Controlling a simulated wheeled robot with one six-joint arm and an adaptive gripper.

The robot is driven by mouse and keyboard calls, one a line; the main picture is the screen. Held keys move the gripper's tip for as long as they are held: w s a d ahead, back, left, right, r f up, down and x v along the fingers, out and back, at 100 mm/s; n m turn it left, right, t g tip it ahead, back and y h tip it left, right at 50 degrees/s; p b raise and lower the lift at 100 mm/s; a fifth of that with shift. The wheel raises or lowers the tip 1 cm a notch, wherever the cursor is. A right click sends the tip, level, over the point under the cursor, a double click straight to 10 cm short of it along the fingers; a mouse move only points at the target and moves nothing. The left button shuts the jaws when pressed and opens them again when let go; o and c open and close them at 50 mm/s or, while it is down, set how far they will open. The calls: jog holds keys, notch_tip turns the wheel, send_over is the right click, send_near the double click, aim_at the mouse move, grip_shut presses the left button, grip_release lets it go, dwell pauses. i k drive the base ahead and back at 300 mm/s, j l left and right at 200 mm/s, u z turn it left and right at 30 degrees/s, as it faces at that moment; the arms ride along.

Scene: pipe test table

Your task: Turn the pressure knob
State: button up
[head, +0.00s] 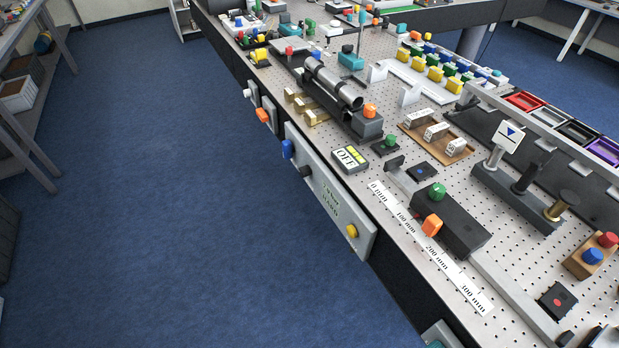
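Several knobs show in the head view, and I cannot tell by label which is the pressure knob. A grey panel (318,178) on the table's front side carries a blue knob (287,149), a dark knob (305,171) and a yellow knob (351,231). The lettering on the panel's pale green plate (330,204) is too small to read. Left of it, an orange knob (263,115) and a white knob (248,93) sit on smaller side plates. On the table top, another orange knob (370,110) sits on a dark block beside a black pipe (333,86). My gripper is not in view.
The perforated table top (400,252) is crowded with fixtures. An OFF display (349,158), a long ruler strip (430,246) and a dark slider block with green and orange knobs (454,224) stand near the front edge. The blue floor (160,190) before the table is clear.

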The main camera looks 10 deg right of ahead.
aim_at(304, 172)
jog(key=j+z, duration=0.2)
jog(key=j, duration=0.3)
jog(key=j+z, duration=0.2)
jog(key=j, duration=0.3)
jog(key=j+z, duration=0.2)
jog(key=j, duration=0.3)
jog(key=k+j+z, duration=0.2)
jog(key=j, duration=0.3)
jog(key=j+z, duration=0.2)
jog(key=j, duration=0.3)
jog(key=k, duration=0.05)
